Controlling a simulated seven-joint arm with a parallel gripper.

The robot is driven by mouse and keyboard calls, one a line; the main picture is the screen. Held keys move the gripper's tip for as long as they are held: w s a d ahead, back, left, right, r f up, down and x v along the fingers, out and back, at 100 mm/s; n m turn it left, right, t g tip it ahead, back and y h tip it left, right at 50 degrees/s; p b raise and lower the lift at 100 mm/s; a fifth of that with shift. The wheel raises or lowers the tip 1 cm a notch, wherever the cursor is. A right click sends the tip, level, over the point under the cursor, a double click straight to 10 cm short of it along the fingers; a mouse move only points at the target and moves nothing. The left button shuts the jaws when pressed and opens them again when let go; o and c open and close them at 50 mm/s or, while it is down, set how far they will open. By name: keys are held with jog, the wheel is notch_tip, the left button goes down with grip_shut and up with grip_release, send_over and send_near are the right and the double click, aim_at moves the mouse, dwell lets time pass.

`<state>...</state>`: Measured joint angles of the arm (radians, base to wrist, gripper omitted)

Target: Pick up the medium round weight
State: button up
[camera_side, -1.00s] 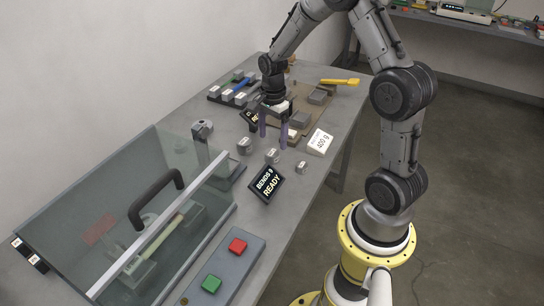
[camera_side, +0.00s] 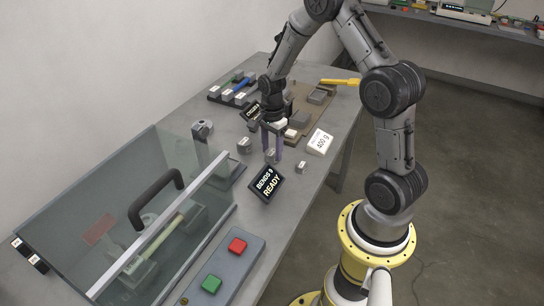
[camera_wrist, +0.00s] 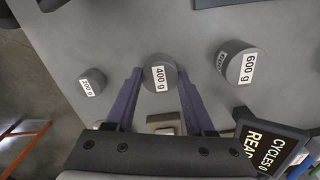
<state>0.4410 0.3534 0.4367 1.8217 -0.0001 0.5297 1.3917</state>
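The medium round weight, a grey cylinder labelled 400 g (camera_wrist: 159,72), stands upright on the grey table. It is the middle one of three round weights. In the side view the 400 g weight (camera_side: 271,154) shows between my fingers, partly covered by them. My gripper (camera_side: 272,157) is low over the table with its purple fingers pointing down. In the wrist view my gripper (camera_wrist: 160,74) is open, with one finger on each side of the 400 g weight. I cannot tell whether either finger touches it.
The 600 g weight (camera_wrist: 240,65) and the smaller 200 g weight (camera_wrist: 91,82) stand on either side. A clear-walled enclosure (camera_side: 110,215) fills the near left.

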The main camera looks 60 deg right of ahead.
grip_shut()
jog(key=shift+r, duration=0.15)
